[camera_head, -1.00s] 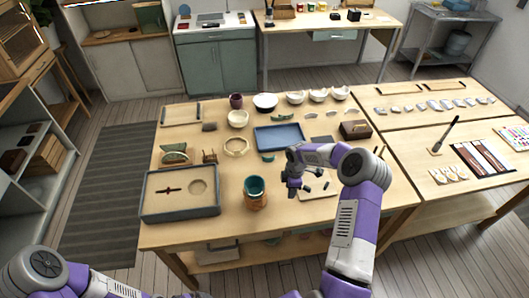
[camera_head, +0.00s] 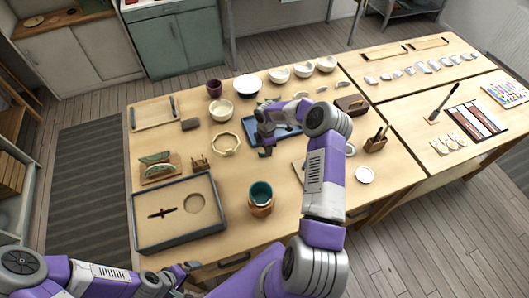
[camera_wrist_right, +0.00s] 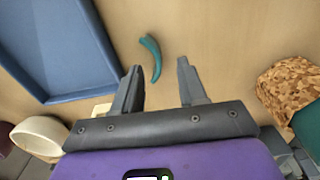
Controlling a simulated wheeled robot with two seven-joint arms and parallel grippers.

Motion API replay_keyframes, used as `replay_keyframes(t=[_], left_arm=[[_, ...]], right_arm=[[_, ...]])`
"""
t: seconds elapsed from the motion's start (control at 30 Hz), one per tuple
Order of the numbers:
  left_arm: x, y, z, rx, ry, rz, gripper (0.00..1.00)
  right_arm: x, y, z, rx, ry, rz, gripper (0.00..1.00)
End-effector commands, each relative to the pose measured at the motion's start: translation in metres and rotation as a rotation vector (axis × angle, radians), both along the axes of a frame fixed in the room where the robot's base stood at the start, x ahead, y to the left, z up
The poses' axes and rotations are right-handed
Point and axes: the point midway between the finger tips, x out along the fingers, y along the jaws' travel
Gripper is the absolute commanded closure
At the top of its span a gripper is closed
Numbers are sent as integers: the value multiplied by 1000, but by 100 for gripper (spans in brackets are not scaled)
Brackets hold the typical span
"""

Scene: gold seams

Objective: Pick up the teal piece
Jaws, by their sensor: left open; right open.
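The teal piece (camera_wrist_right: 152,58) is a small curved shard lying on the wooden table in the right wrist view. It lies just beyond and between the fingertips of my right gripper (camera_wrist_right: 160,66), nearer the left finger. My right gripper is open with nothing held, and I cannot tell its exact height above the shard. In the head view my right gripper (camera_head: 265,148) is over the table beside the blue tray and hides the shard or most of it. My left gripper (camera_head: 186,270) is open at the table's front edge, far from the shard.
The blue tray (camera_wrist_right: 52,50) is close on the left in the wrist view. A teal cup in a cork-like wrap (camera_head: 261,200) stands nearer the front.

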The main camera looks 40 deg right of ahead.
Motion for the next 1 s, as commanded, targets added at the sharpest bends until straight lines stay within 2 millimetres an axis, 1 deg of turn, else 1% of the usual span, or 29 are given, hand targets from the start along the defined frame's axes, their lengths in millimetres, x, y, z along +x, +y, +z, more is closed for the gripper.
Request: replay_keyframes(t=[0.03, 0.23, 0.33, 0.53, 0.57, 0.8, 0.83, 1.0], left_arm=[[0, 0, 2, 0, -1, 0, 0], [1, 0, 3, 0, -1, 0, 0], [1, 0, 4, 0, -1, 0, 0], [1, 0, 3, 0, -1, 0, 0], [1, 0, 3, 0, -1, 0, 0], [1, 0, 3, 0, -1, 0, 0], [1, 0, 3, 0, -1, 0, 0], [1, 0, 3, 0, -1, 0, 0]], right_arm=[[0, 0, -9, 4, 2, -1, 58], [1, -1, -36, 2, 0, -1, 58], [2, -1, -41, 1, 0, -1, 58], [2, -1, -42, 0, -1, 0, 58], [2, -1, -42, 0, -1, 0, 60], [2, -1, -42, 0, 0, 0, 97], [2, -1, -42, 0, 0, -1, 100], [2, -1, -42, 0, 0, 0, 100]])
